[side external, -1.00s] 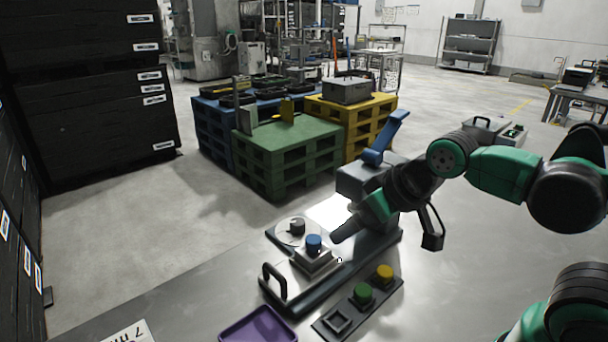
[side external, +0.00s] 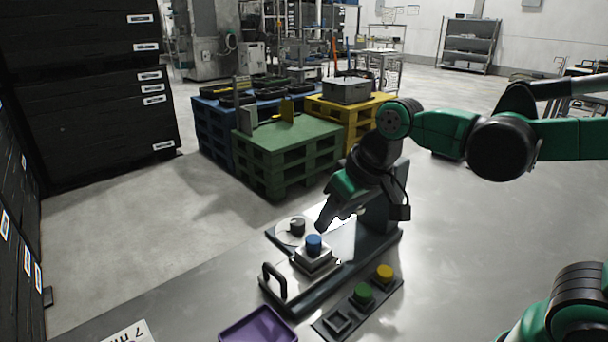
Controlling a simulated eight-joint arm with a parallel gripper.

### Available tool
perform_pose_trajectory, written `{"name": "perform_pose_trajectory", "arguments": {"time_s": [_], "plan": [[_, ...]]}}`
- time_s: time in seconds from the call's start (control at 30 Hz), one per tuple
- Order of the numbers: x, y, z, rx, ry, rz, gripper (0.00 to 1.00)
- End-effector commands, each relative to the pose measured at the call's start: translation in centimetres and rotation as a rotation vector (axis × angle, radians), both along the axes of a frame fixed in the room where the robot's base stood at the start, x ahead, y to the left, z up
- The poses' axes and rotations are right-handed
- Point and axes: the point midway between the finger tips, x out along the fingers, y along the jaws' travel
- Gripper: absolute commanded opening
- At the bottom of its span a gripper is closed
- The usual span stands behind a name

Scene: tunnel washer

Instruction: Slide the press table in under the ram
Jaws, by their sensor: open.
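The press table (side external: 297,277) is a light metal plate with a black bow handle (side external: 273,281) at its front end. It lies on the dark base rail, out in front of the press body (side external: 384,212). A blue cylinder (side external: 314,243) stands upright in a grey square block on the table. My gripper (side external: 323,226) is open and points down and left, just above and behind the blue cylinder. Its fingers are small and dark, and I cannot tell whether they touch anything. My arm hides the ram and much of the press.
A round plate with a dark knob (side external: 297,227) sits beside the block. A dark strip with a green (side external: 364,294) and a yellow button (side external: 385,272) lies to the right of the base. A purple tray (side external: 258,327) is in front.

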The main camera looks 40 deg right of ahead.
Motion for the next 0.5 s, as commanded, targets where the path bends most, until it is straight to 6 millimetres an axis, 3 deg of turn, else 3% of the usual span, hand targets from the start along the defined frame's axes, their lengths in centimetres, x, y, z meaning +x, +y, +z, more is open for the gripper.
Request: {"name": "perform_pose_trajectory", "arguments": {"time_s": [0.2, 0.5], "plan": [[3.5, 3.4, -1.0, 0.069, 0.231, 0.030, 0.47], [5.4, 5.9, -3.1, 0.104, 0.402, 0.056, 0.47]]}}
